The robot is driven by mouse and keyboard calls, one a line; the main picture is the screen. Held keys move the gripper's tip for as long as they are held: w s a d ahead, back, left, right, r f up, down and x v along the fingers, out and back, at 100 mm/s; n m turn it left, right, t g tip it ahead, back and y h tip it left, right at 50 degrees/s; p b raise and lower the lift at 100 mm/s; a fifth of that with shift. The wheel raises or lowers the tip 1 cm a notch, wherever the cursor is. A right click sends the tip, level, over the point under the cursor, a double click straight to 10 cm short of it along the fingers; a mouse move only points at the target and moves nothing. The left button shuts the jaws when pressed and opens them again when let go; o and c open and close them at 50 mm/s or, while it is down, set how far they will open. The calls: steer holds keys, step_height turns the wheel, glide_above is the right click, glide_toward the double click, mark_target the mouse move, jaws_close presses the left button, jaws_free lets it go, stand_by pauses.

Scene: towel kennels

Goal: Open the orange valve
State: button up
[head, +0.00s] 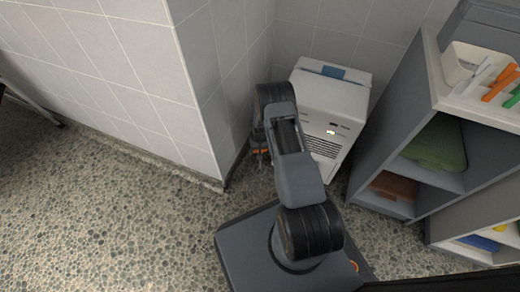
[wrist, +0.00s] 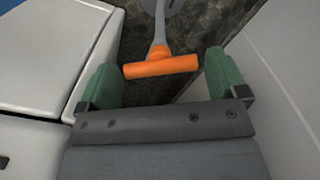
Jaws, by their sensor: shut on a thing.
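The orange valve (wrist: 160,66) shows in the wrist view as a crosswise orange bar handle on a grey stem that runs up to a round grey part. My gripper (wrist: 160,78) has its two green fingers at the two ends of this bar, shut on it lengthwise. The bar lies nearly level across the picture, its right end slightly higher. In the head view a small bit of orange (head: 261,151) shows beside my arm, low in the wall corner. My arm hides most of the valve and the gripper there.
A white appliance (head: 335,105) stands close to the right of the valve. A tiled wall (head: 208,85) is close on the left. A grey shelf (head: 385,125) with folded towels and a white tray stands further right. The pebbled floor (head: 110,215) is clear at left.

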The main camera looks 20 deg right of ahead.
steer(key=o, duration=0.6)
step_height(320, 180, up, 14)
steer(key=p, duration=0.5)
steer(key=shift+p, duration=0.3)
steer(key=shift+f, duration=0.1)
steer(key=shift+c, duration=0.2)
